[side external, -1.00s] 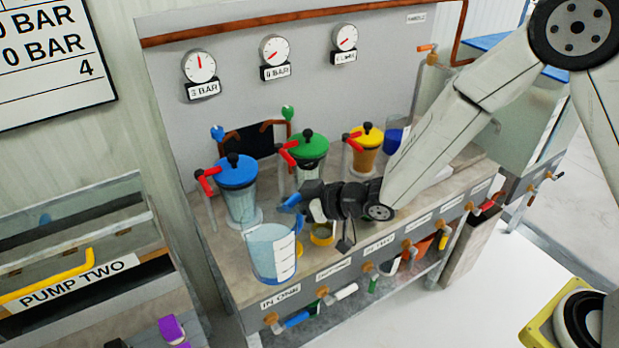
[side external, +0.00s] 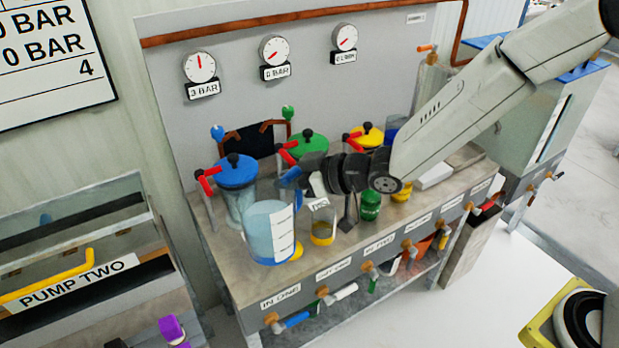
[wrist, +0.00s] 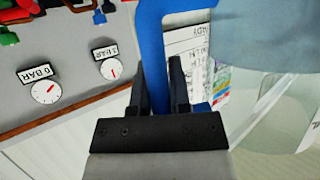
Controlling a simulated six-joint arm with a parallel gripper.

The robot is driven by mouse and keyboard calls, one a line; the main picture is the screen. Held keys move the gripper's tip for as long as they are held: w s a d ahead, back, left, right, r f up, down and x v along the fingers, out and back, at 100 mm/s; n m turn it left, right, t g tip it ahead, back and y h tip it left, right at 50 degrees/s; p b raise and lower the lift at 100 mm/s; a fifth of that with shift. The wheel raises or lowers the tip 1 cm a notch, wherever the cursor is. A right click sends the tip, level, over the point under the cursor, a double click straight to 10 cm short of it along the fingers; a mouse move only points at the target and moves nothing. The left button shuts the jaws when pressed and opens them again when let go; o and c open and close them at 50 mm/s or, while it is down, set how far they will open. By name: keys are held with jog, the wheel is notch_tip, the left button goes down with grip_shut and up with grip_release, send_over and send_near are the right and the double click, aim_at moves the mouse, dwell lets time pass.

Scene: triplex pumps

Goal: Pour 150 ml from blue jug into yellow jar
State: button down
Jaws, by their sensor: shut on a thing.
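The blue jug (side external: 268,232) is a clear measuring jug with pale blue liquid, a white scale and a blue handle. It looks near upright at the bench's front left, raised above the bench top. My gripper (side external: 297,178) is shut on its blue handle (wrist: 152,50), which runs between the fingers in the wrist view (wrist: 160,92). The jug's clear wall and liquid (wrist: 270,35) fill the wrist view's upper right. A small clear jar with a yellow base and a label, the yellow jar (side external: 322,224), stands just right of the jug. The jug partly hides another yellow thing.
Pumps with blue (side external: 236,170), green (side external: 309,143) and yellow (side external: 367,135) lids stand behind. A green jar (side external: 370,206) stands to the right of the yellow jar. Gauges (side external: 199,66) are on the back panel. Labelled valves (side external: 323,292) line the front edge.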

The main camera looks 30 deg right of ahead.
jog(key=w+d+r, duration=0.5)
jog(key=w+d, duration=0.6)
jog(key=w, duration=0.1)
jog(key=w+d+f, duration=0.1)
jog(key=w+d, duration=0.1)
jog(key=d, duration=0.8)
jog(key=w+d+f, duration=0.1)
jog(key=w+d, duration=0.2)
jog(key=d, duration=0.7)
jog(key=shift+s+a+f, duration=0.1)
jog(key=shift+s+f, duration=0.05)
jog(key=shift+f, duration=2.5)
jog(key=shift+r, duration=0.1)
jog(key=s+a+r+n+t+h, duration=0.1)
jog(key=s+a+n+h, duration=0.2)
jog(key=a+n, duration=0.2)
jog(key=shift+a+t+h, duration=0.3)
jog(key=shift+a, duration=0.25)
